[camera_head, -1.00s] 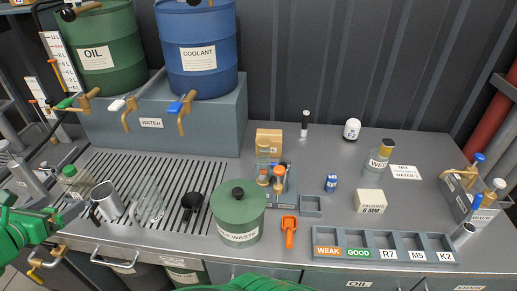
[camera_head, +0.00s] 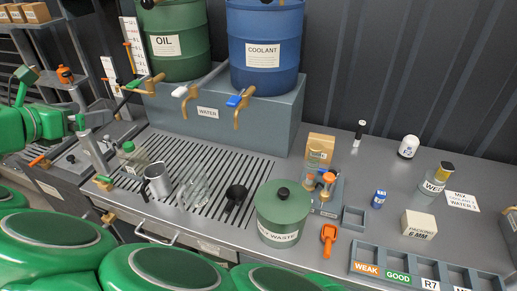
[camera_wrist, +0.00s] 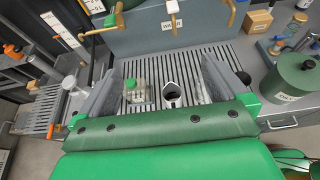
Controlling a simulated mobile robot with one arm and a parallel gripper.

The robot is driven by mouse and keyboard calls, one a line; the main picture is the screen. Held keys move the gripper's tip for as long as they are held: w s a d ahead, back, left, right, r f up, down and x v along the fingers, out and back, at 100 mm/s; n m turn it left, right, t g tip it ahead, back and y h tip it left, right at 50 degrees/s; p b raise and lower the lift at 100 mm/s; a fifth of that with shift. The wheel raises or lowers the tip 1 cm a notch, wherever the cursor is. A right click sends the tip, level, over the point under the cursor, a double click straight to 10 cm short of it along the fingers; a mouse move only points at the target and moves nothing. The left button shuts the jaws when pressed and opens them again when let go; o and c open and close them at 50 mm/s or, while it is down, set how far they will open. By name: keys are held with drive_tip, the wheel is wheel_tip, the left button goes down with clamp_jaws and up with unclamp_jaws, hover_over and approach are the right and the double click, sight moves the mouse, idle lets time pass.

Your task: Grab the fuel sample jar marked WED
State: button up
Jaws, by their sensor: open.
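A clear glass jar with a dark and gold lid (camera_head: 437,178) stands upright on the bench at the right of the head view. Its label starts with WE; the last letter is hard to read. A smaller jar with a green lid (camera_head: 131,157) stands on the slatted drain at the left; its label is not legible. It also shows in the wrist view (camera_wrist: 137,91), between the fingers in the picture. My gripper (camera_wrist: 160,64) is open and empty, its grey fingers spread wide over the drain. The WE jar is outside the wrist view.
A packing box (camera_head: 418,224) and a white card (camera_head: 461,201) are near the WE jar.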

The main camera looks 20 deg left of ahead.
drive_tip(key=w+d+r+m+h, duration=0.1)
drive_tip(key=w+d+m+h, duration=0.1)
drive_tip(key=w+d, duration=0.7)
drive_tip(key=w+d+r+m+h, duration=0.1)
drive_tip(key=w+d+m+h, duration=0.15)
drive_tip(key=w+d, duration=0.65)
drive_tip(key=w+d+m+g+h, duration=0.2)
drive_tip(key=w+d+m+h, duration=0.15)
drive_tip(key=w+d, duration=1.2)
drive_tip(key=m+g+h, duration=0.5)
drive_tip(key=m+g, duration=0.1)
drive_tip(key=g, duration=0.1)
hover_over(432, 183)
drive_tip(key=a, duration=0.5)
wheel_tip(432, 183, down, 2)
drive_tip(key=f, duration=2.8)
drive_tip(key=shift+w, duration=0.2)
drive_tip(key=shift+f+x, duration=0.2)
drive_tip(key=shift+x, duration=1.75)
drive_tip(key=shift+f+x, duration=0.15)
drive_tip(key=shift+x, duration=1.8)
drive_tip(key=shift+a, duration=0.2)
drive_tip(key=c, duration=1.1)
